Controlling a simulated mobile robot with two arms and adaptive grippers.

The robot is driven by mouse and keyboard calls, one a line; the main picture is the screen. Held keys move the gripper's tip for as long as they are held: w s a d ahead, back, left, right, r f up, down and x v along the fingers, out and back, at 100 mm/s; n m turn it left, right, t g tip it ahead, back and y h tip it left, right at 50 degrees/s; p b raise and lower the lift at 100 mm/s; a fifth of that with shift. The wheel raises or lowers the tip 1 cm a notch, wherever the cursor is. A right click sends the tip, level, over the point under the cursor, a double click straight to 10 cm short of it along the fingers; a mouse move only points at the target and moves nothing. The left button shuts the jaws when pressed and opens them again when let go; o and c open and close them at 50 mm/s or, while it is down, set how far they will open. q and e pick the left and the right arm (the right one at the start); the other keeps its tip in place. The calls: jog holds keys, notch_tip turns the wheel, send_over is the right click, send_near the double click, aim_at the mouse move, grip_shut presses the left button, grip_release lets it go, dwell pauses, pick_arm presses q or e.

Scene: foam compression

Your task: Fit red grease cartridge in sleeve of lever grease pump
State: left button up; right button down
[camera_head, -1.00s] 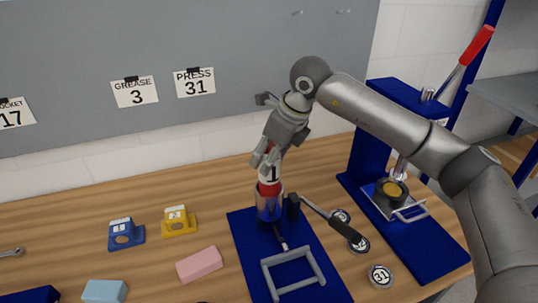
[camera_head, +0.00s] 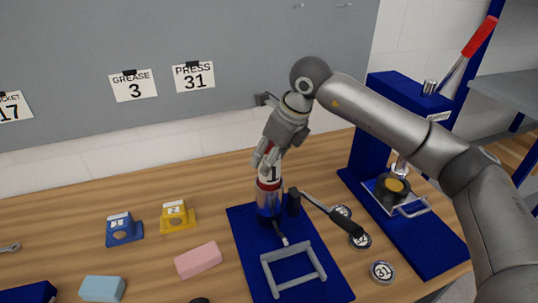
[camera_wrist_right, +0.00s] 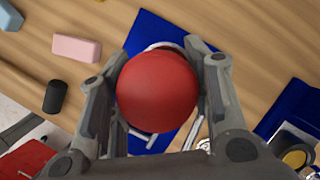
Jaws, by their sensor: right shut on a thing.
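My right gripper (camera_head: 266,160) is shut on the red grease cartridge (camera_head: 269,184), which has a white label marked 1. The cartridge is upright at the clear sleeve (camera_head: 267,207) of the lever grease pump, its lower part seemingly within the sleeve's top. Exact depth and alignment are hard to tell. In the right wrist view the cartridge's round red end (camera_wrist_right: 157,90) fills the space between my fingers and hides most of the sleeve. The pump's black-gripped lever (camera_head: 340,222) slants to the right. The pump stands on a blue base plate (camera_head: 243,237). My left gripper is out of view.
A blue press (camera_head: 365,150) with a red-tipped lever stands at the right. Several round discs, one marked 31 (camera_head: 382,271), lie between it and the pump. Blue (camera_head: 123,231) and yellow (camera_head: 177,217) holders and a pink block (camera_head: 198,260) lie left.

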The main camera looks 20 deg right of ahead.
jog(key=shift+f, duration=0.2)
jog(key=c, duration=0.6)
grip_release()
jog(key=shift+c, duration=0.2)
jog(key=shift+f, duration=0.1)
jog(key=v, duration=1.2)
